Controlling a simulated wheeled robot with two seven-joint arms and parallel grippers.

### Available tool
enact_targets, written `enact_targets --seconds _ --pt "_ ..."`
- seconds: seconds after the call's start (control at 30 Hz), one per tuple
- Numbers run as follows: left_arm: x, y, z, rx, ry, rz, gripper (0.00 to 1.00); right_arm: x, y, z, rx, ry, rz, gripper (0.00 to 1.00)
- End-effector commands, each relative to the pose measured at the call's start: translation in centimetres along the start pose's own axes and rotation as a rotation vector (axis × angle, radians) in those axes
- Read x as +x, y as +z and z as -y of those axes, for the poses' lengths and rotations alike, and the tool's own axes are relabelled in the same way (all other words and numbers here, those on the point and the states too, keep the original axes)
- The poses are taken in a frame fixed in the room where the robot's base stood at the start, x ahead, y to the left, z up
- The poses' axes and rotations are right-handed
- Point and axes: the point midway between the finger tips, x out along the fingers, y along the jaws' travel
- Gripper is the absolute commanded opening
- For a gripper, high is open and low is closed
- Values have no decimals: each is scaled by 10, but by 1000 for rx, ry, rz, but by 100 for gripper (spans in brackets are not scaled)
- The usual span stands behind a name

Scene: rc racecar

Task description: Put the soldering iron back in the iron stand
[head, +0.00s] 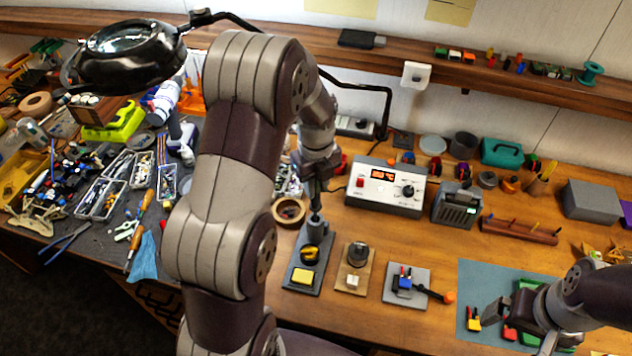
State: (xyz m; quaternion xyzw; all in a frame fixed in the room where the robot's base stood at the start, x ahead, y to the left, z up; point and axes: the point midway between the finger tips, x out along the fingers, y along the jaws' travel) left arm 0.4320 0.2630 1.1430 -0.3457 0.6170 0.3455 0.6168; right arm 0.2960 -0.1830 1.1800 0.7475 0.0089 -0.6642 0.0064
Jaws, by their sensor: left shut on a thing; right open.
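The iron stand (302,275) is a dark grey base at the front middle of the bench, with a yellow sponge, a round dark-and-yellow piece and an upright grey holder (316,232) at its back. My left gripper (316,172) is above the holder, shut on a slim dark upright thing that looks like the soldering iron (314,198). Its lower end meets or overlaps the top of the holder; I cannot tell whether it is inside. My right gripper (496,314) is open over the blue-grey mat at the right, near small coloured parts.
A white soldering station (385,188) with a lit red display stands behind the stand. A brown tape roll (289,211) sits close to the holder's left. Two small fixtures (355,272) (406,285) stand to the right. A magnifier lamp (130,52) hangs at upper left.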

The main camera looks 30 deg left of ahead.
Motion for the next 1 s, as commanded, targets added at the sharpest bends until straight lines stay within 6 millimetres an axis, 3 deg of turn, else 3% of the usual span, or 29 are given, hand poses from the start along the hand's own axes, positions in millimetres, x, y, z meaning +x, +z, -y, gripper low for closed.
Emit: enact_targets --seconds 1.0 --pt "32 0 0 0 0 0 0 21 2 0 0 0 0 100"
